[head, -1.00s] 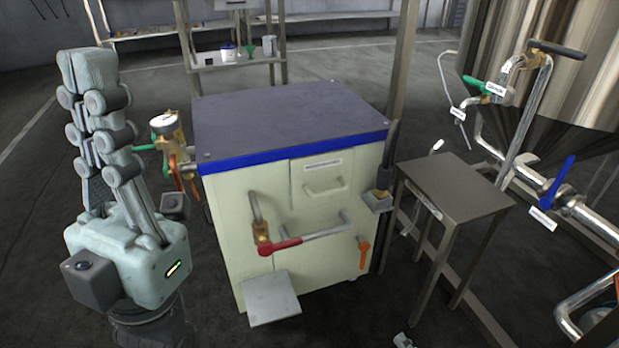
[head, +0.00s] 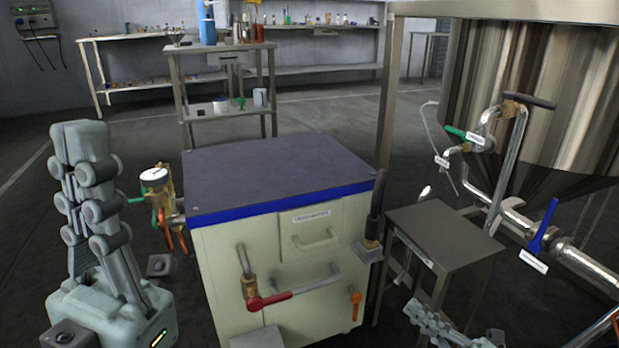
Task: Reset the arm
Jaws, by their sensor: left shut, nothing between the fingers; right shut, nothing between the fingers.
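My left gripper (head: 82,135) stands upright at the left of the head view, fingers pointing up, beside the white cabinet. Its fingers are together with nothing between them. My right gripper (head: 440,325) shows only in part at the bottom edge, right of the cabinet and in front of the small metal table. It is shut and empty. The rest of it is cut off by the frame.
The white cabinet (head: 236,262) has a dark, bare top, a red-handled valve (head: 268,300) and a drawer. A small metal table (head: 445,232) and a steel tank (head: 540,95) with pipes stand at right. A gauge assembly (head: 158,190) is near my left gripper. Shelves stand behind.

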